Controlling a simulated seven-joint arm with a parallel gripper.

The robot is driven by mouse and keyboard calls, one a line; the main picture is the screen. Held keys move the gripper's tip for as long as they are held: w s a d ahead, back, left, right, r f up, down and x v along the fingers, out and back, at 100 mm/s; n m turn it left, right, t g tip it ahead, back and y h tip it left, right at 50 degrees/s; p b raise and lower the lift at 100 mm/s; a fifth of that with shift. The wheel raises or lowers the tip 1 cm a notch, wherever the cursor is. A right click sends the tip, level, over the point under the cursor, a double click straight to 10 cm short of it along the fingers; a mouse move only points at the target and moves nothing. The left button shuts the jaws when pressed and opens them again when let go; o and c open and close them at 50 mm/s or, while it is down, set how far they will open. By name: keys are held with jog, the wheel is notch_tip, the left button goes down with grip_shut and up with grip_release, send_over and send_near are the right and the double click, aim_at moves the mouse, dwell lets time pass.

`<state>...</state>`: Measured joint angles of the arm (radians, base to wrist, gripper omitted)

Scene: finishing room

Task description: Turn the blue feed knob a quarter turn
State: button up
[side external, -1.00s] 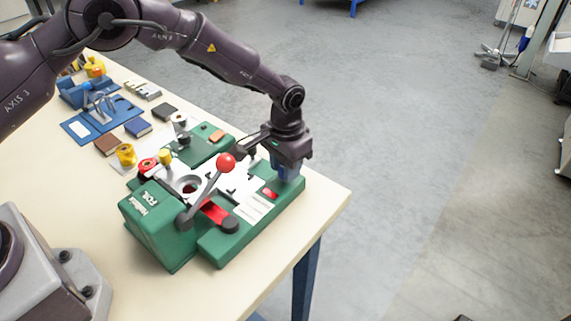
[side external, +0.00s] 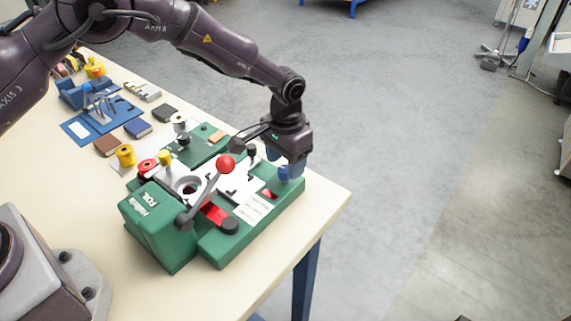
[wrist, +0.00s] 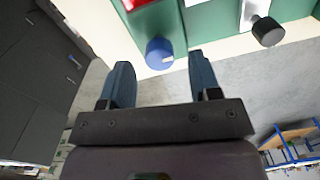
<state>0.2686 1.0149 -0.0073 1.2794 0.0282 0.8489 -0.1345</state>
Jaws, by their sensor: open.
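The blue feed knob (side external: 284,173) sits at the right end of the green machine (side external: 205,250) in the side view. In the wrist view the blue knob (wrist: 159,53) has a pale mark on its face and lies beyond the fingertips, roughly between their lines. My gripper (wrist: 161,72) is open, with two blue-grey fingers apart and nothing between them. In the side view my gripper (side external: 297,170) is just right of the knob and close to it; whether a finger touches it cannot be told there.
A red ball-topped lever (side external: 226,163) rises from the machine left of my gripper. A black knob (wrist: 267,31) stands to the right in the wrist view. Open floor lies right.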

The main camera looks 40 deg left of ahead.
aim_at(286, 169)
notch_tip(286, 169, up, 11)
jog(key=shift+r, duration=0.15)
dwell(0.4)
jog(key=s+a+r+t, duration=0.2)
jog(key=s+a+r, duration=0.2)
jog(key=s, duration=0.6)
jog(key=s+a+r+n+t, duration=0.1)
jog(key=s+a+r, duration=0.4)
jog(key=s, duration=0.5)
jog(key=s+a+r+t, duration=0.2)
jog(key=s+a+r, duration=0.2)
jog(key=s+r, duration=0.3)
jog(key=s, duration=0.2)
jog(key=shift+s+a+n+t, duration=0.3)
jog(key=shift+s+n, duration=0.1)
